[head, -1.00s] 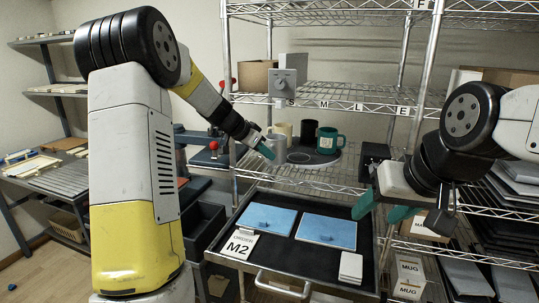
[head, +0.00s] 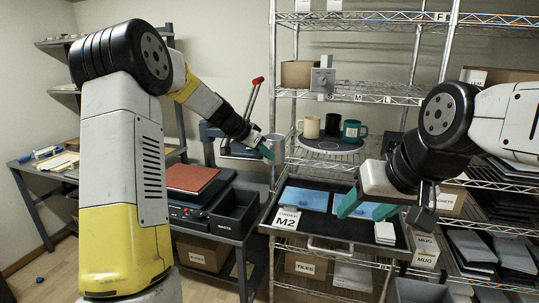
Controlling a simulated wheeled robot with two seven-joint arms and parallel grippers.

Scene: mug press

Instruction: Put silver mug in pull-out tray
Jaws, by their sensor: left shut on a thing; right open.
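The silver mug (head: 278,142) is held by my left gripper (head: 266,150), whose green fingertips are shut on it. The gripper partly hides it, and it is off the shelf, to the left of the other mugs. The pull-out tray (head: 335,228) is black, extends from the rack and lies below and to the right of the silver mug. It holds two blue mats (head: 303,198), an M2 card (head: 286,219) and white squares (head: 384,232). My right gripper (head: 367,208) is open and empty, and in the picture its fingers overlap the tray's right part.
Cream (head: 310,127), black (head: 333,124) and teal (head: 351,133) mugs stand on a round grey board (head: 330,145) on the rack shelf. A press with a red lever (head: 254,95) and a reddish-brown pad (head: 191,178) stand on the left bench.

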